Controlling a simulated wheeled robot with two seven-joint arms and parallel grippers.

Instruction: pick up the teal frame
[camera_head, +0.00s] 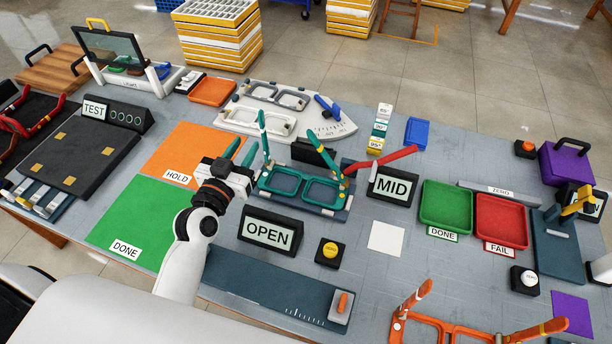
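The teal frame (303,182) sits on a dark blue fixture near the middle of the table, lenses toward me. Its two temples stand up at its left and right ends, with orange near the hinges. My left gripper (242,152) is just left of the frame, above the edge of the green and orange mats. Its two fingers are apart with nothing visible between them, and it looks clear of the frame. My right gripper is not in view.
The OPEN sign (269,233) and a yellow button (330,250) stand in front. Green DONE (446,205) and red FAIL (501,222) trays are right. An orange frame (455,331) lies at the front edge.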

